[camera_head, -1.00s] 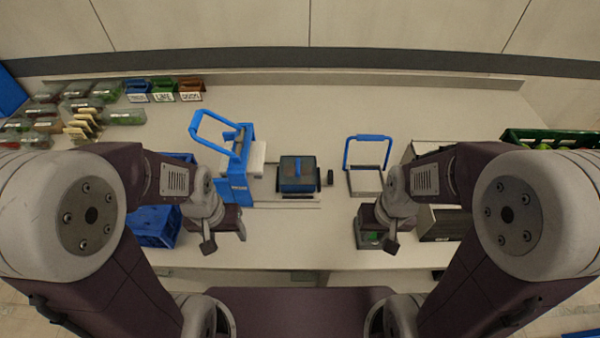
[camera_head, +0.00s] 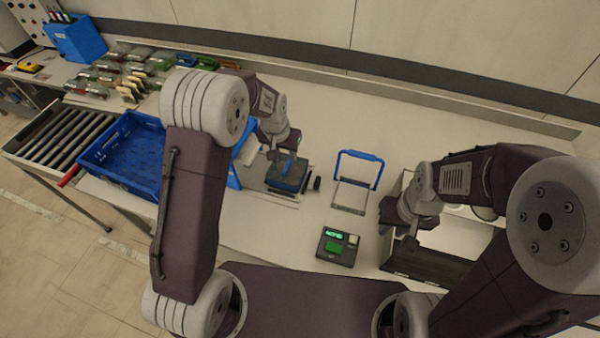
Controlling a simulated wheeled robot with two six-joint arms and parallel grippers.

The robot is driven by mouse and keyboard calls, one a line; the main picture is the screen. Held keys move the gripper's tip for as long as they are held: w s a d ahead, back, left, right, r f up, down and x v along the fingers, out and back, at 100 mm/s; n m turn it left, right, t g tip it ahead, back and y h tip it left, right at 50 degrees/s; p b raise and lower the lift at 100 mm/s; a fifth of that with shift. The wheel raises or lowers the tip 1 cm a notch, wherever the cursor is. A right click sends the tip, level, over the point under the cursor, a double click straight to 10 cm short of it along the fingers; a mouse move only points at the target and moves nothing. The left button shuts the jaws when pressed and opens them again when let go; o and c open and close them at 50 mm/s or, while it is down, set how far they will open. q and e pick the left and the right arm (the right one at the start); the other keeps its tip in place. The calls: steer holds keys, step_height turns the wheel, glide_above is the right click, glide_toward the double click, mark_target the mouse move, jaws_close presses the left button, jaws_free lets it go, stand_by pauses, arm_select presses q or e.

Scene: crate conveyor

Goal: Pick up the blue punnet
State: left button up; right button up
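A small square box with a dark top and blue sides (camera_head: 287,174) sits on the table in the middle; it looks like the blue punnet, though its details are too small to be sure. My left gripper (camera_head: 279,151) is at its far edge in the picture, over or touching it; I cannot tell which. Its fingers are too small and dark to show whether they are open or shut.
A blue crate (camera_head: 106,182) stands at left beside a roller conveyor (camera_head: 52,140). Several clear packs (camera_head: 125,68) lie at the back left. A blue-handled frame (camera_head: 351,195) and a dark device with a green display (camera_head: 338,248) are right of the box. The back right table is clear.

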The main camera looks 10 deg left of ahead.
mark_target(287, 165)
arm_select(q)
steer(key=f, duration=0.1)
steer(key=w+a+f+p, duration=0.1)
steer(key=a+f, duration=0.1)
steer(key=shift+w+f, duration=0.25)
steer(key=shift+f, duration=0.15)
steer(key=shift+w+d+f, duration=0.1)
steer(key=shift+d+f, duration=0.05)
steer(key=shift+d, duration=0.2)
steer(key=shift+d+f+p, duration=0.15)
steer(key=shift+d+p, duration=0.2)
steer(key=shift+p, duration=0.1)
steer(key=p+x, duration=0.1)
steer(key=x, duration=0.2)
steer(key=shift+f+p, duration=0.35)
steer(key=shift+p, duration=0.05)
steer(key=shift+w+a+f, duration=0.1)
steer(key=shift+f, duration=0.4)
steer(key=shift+c, duration=1.2)
steer(key=shift+d+r, duration=0.1)
steer(key=shift+d, duration=0.15)
jaws_close()
steer(key=shift+a, duration=0.15)
arm_select(e)
steer(key=r, duration=0.1)
steer(key=a+r, duration=0.1)
steer(key=r, duration=0.1)
steer(key=shift+a+r, duration=0.35)
steer(key=shift+r, duration=0.05)
steer(key=shift+w, duration=0.1)
